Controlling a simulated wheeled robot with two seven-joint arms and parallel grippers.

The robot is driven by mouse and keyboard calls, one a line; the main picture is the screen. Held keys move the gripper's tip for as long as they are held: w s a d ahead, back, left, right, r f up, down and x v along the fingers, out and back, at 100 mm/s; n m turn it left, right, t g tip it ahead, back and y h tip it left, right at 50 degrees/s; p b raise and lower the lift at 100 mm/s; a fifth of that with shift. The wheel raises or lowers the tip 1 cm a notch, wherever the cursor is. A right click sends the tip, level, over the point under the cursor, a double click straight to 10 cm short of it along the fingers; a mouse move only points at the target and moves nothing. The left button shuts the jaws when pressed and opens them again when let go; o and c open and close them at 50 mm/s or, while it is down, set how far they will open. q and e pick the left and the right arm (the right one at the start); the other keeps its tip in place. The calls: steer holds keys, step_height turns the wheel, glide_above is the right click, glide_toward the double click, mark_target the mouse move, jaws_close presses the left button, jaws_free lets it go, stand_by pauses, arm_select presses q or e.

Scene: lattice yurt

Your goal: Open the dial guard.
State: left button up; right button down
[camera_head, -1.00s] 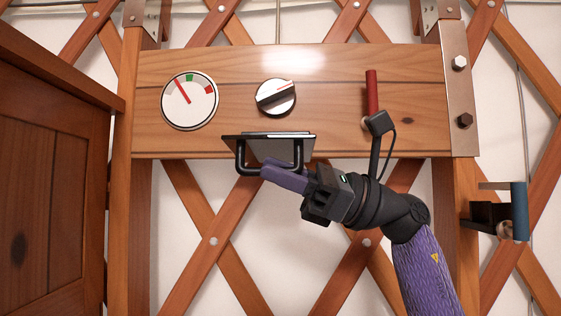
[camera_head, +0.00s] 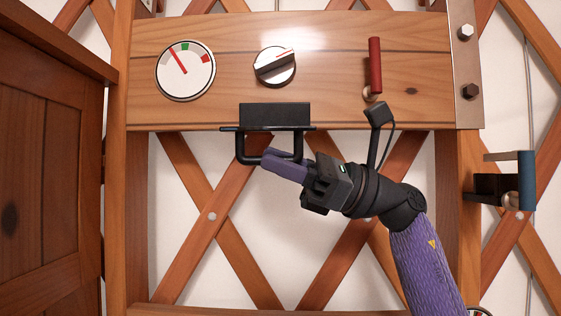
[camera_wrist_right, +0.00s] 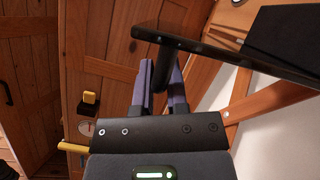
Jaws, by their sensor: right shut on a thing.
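The dial guard (camera_head: 228,129) is a thin black plate below the round knob (camera_head: 275,66), seen almost edge-on in the head view. A black block (camera_head: 275,115) shows right above it. A black U-shaped handle (camera_head: 240,148) hangs from the plate. My right gripper (camera_head: 268,160) is shut on this handle, its purple fingers at the lower bar. In the right wrist view the handle (camera_wrist_right: 160,58) runs down between the two fingers, and the plate (camera_wrist_right: 225,55) crosses above them. The knob's face is uncovered. My left gripper is not in view.
A gauge (camera_head: 185,70) with a red needle is left of the knob. A red lever (camera_head: 375,66) is right of it on the wooden panel (camera_head: 330,110). A blue-handled bracket (camera_head: 526,180) sits at far right. A wooden cabinet (camera_head: 45,170) stands at left.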

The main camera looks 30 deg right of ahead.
steer(key=c, duration=0.6)
jaws_free()
steer(key=shift+d, duration=0.1)
steer(key=shift+c, duration=0.2)
steer(key=b+v, duration=0.2)
steer(key=v, duration=0.8)
steer(key=shift+b, duration=0.4)
